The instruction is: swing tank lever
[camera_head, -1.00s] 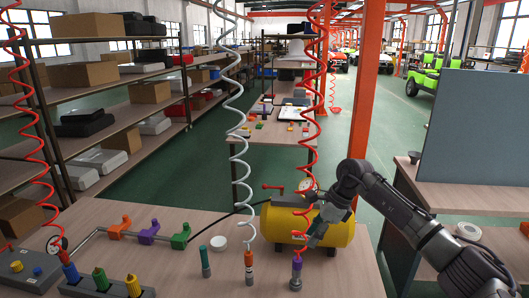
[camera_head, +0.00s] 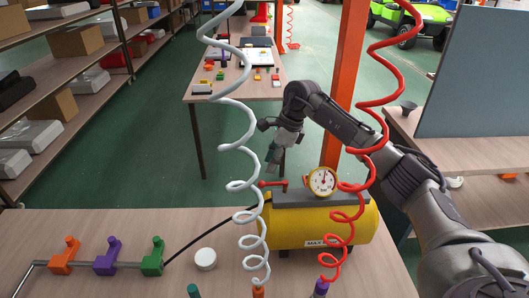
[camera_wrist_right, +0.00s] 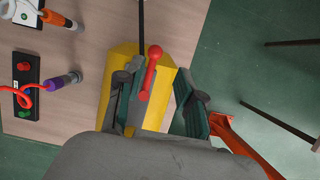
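The yellow tank (camera_head: 350,228) lies on the table with a round dial gauge (camera_head: 322,181) on top. My right gripper (camera_head: 268,143) is open and appears behind and above the lever in the head view. In the right wrist view, the fingers (camera_wrist_right: 156,78) are apart, one on each side of the lever, with gaps visible. My left gripper is not in view.
Orange (camera_head: 63,256), purple (camera_head: 107,257) and green (camera_head: 152,257) valve handles sit on a pipe at left. A white round cap (camera_head: 205,259) lies beside the tank. White (camera_head: 240,140) and red (camera_head: 392,100) coiled hoses hang in front. A black cable runs to the tank.

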